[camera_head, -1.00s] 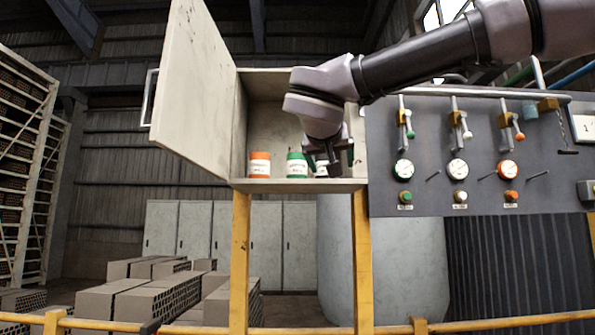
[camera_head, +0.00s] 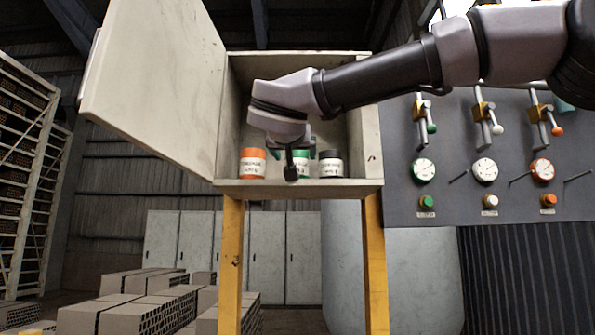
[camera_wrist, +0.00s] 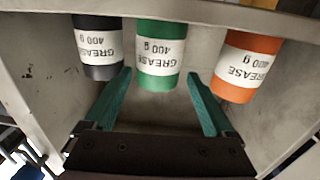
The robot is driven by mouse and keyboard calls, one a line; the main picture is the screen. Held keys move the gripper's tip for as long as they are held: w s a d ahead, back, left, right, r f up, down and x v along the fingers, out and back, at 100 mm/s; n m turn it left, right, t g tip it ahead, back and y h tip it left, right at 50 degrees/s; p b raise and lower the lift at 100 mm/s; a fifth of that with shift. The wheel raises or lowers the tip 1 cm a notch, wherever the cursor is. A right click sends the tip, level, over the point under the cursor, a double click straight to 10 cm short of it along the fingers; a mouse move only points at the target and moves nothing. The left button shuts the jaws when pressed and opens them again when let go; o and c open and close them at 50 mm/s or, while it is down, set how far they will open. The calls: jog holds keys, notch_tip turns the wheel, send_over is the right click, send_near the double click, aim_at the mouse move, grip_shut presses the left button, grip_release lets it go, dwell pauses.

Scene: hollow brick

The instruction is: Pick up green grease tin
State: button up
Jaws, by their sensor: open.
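The green grease tin (camera_head: 301,164) stands upright on the cabinet floor, between an orange tin and a black one. My gripper (camera_head: 291,165) is in front of it and partly hides it in the head view. In the wrist view the green tin (camera_wrist: 157,55) lies ahead of my open gripper (camera_wrist: 158,82), roughly centred between the two green fingers. The orange tin (camera_head: 253,163) is on the left and the black tin (camera_head: 330,164) on the right in the head view.
The open cabinet (camera_head: 300,189) has its door (camera_head: 155,85) swung out to the left. Its side walls stand close to the outer tins. A control panel (camera_head: 480,150) with levers and dials is on the right. Brick stacks (camera_head: 130,310) are below.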

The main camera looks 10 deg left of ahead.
aim_at(298, 164)
jog(key=w, duration=0.7)
jog(key=shift+w+a+f, duration=0.15)
jog(key=shift+a+f, duration=0.15)
jog(key=shift+a, duration=0.1)
jog(key=c, duration=1.3)
grip_shut()
jog(key=shift+r, duration=0.1)
